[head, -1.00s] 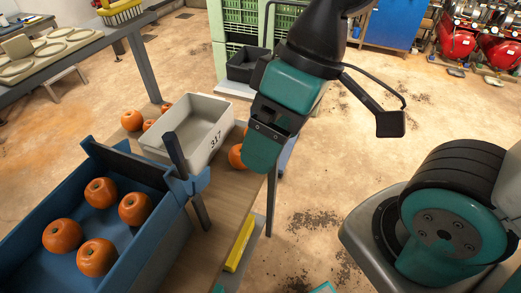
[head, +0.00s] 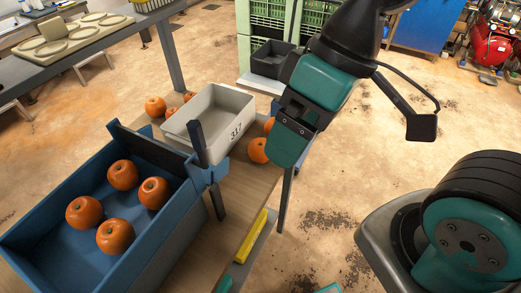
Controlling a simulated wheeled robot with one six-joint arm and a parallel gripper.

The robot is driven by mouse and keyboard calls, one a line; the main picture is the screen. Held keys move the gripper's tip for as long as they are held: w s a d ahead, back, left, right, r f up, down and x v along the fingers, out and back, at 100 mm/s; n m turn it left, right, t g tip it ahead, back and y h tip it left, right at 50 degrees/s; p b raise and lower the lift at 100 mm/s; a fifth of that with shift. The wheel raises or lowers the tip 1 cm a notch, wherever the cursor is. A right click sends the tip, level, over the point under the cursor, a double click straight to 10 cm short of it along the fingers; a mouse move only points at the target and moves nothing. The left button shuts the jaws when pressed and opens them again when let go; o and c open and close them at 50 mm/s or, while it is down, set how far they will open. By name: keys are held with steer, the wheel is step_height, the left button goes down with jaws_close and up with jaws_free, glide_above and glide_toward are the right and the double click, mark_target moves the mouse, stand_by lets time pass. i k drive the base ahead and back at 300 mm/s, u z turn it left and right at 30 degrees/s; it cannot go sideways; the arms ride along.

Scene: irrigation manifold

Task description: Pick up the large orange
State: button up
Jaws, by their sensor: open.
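Several oranges are in view, and I cannot tell surely which is the large one. The blue crate (head: 165,243) at the left front holds several, among them a front orange (head: 115,236) and a right orange (head: 153,193). On the table, one orange (head: 155,107) sits left of the grey bin, with others partly hidden behind it. Another orange (head: 258,150) is right of the bin, beside my gripper and partly covered by it, with one more behind. My teal and black gripper (head: 287,145) hangs over the table's right edge, open and empty; its fingertips are not clearly seen.
The grey bin (head: 238,131) marked 317 stands behind the blue crate. A dark upright bar (head: 198,143) rises at the crate's right corner. A yellow strip (head: 250,238) lies along the wooden table (head: 250,190).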

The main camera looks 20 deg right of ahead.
mark_target(256, 151)
steer(key=z, duration=1.5)
steer(key=k, duration=0.65)
steer(key=u, duration=1.55)
steer(key=i, duration=0.5)
steer(key=u, duration=0.05)
